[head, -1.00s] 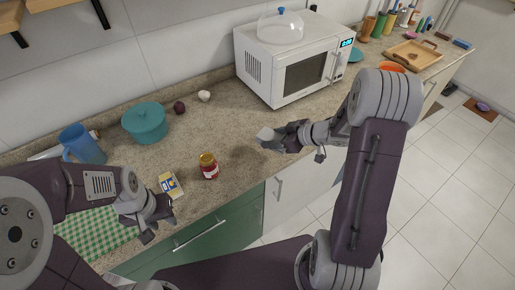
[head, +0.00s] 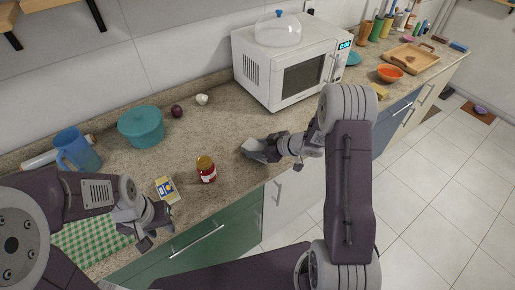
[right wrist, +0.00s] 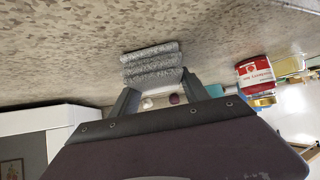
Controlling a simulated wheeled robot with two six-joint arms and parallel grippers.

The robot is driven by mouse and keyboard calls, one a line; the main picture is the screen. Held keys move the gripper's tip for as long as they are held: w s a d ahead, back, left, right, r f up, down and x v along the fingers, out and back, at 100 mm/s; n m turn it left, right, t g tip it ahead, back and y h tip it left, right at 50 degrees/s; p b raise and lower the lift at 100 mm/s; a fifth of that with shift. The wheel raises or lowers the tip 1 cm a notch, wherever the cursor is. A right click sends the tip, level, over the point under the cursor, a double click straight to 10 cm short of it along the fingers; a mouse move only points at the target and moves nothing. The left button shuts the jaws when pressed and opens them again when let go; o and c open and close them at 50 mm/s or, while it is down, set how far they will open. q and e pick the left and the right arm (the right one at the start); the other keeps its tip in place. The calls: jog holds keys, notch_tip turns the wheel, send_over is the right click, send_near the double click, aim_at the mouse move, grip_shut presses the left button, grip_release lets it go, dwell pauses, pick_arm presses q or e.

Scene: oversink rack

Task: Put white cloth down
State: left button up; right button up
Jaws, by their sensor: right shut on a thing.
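The white cloth (head: 252,146) looks like a small folded pale-grey bundle. My right gripper (head: 257,152) is shut on it, low over the counter in front of the microwave. In the right wrist view the folded cloth (right wrist: 152,64) sticks out between the fingertips, close to the counter surface; I cannot tell whether it touches. My left gripper (head: 158,226) is open and empty at the counter's front edge, beside the yellow and white carton.
The counter (head: 215,125) is clear around the cloth. A red jar (head: 206,170) stands left of it, with the carton (head: 166,189) further left. The microwave (head: 290,62) is behind. A teal pot (head: 142,127) and blue jug (head: 78,150) stand at the left.

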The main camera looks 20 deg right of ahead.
jog(key=o, duration=1.2)
jog(key=shift+f, duration=0.15)
jog(key=shift+r, duration=0.35)
jog(key=p+v, duration=0.2)
jog(key=v, duration=0.9)
jog(key=shift+s+d, duration=0.2)
jog(key=shift+d, duration=0.15)
jog(key=s+a+m+g+h, duration=0.2)
jog(key=s+m+g+h, duration=0.1)
jog(key=s, duration=0.5)
jog(key=s+a+m+g+h, duration=0.2)
jog(key=s+m, duration=0.3)
jog(key=s, duration=0.4)
jog(key=shift+s+f+m+g+h, duration=0.3)
jog(key=shift+f+g+h, duration=0.1)
jog(key=shift+g+h, duration=0.45)
